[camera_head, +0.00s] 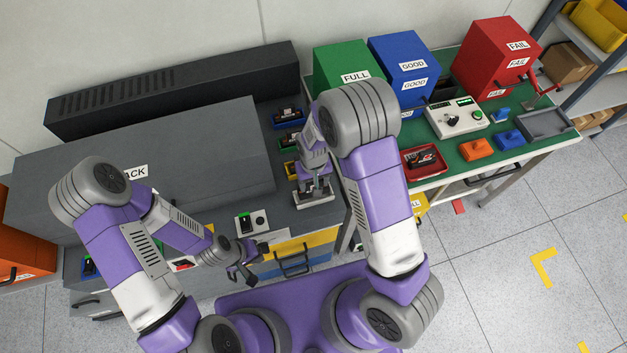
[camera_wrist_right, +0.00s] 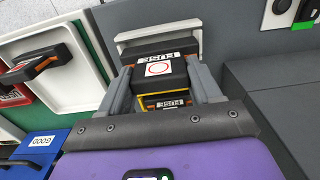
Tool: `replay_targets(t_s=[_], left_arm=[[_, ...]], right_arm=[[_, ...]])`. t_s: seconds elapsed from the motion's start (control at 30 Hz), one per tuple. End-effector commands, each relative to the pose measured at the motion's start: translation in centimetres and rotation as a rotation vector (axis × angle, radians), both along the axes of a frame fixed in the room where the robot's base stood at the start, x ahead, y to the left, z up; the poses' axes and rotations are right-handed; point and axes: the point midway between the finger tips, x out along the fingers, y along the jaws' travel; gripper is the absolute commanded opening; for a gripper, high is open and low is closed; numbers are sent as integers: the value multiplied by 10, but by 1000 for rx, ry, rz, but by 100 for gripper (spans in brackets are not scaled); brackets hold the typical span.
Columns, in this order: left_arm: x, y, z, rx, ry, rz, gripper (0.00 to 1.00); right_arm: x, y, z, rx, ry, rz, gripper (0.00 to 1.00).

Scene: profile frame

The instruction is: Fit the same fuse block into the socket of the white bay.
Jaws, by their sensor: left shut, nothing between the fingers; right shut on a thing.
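The dark fuse block (camera_wrist_right: 158,70), with a white FUSE label and a red ring mark, is between the fingers of my right gripper (camera_wrist_right: 152,72). The white bay (camera_wrist_right: 158,32) shows as a pale rim just beyond the block in the right wrist view. In the head view my right gripper (camera_head: 314,190) is over the white bay (camera_head: 318,202), at the front of the row of bays. I cannot tell how deep the block sits; the socket is hidden. My left gripper (camera_head: 250,273) is shut and empty, low in front of the bench.
A yellow bay (camera_head: 290,169) with another fuse block is behind the white bay; green (camera_head: 290,140) and blue (camera_head: 288,115) bays follow. A switch panel (camera_head: 252,223) lies left of the white bay. A red tray (camera_head: 423,161) stands on the green table to the right.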

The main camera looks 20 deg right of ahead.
Motion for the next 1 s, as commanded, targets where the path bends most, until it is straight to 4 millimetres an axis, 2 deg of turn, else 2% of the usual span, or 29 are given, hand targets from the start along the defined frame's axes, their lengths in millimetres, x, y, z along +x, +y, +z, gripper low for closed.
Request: replay_targets(t_s=[1.0], left_arm=[[0,0,-17,0,0,0,0]], right_arm=[[0,0,-21,0,0,0,32]])
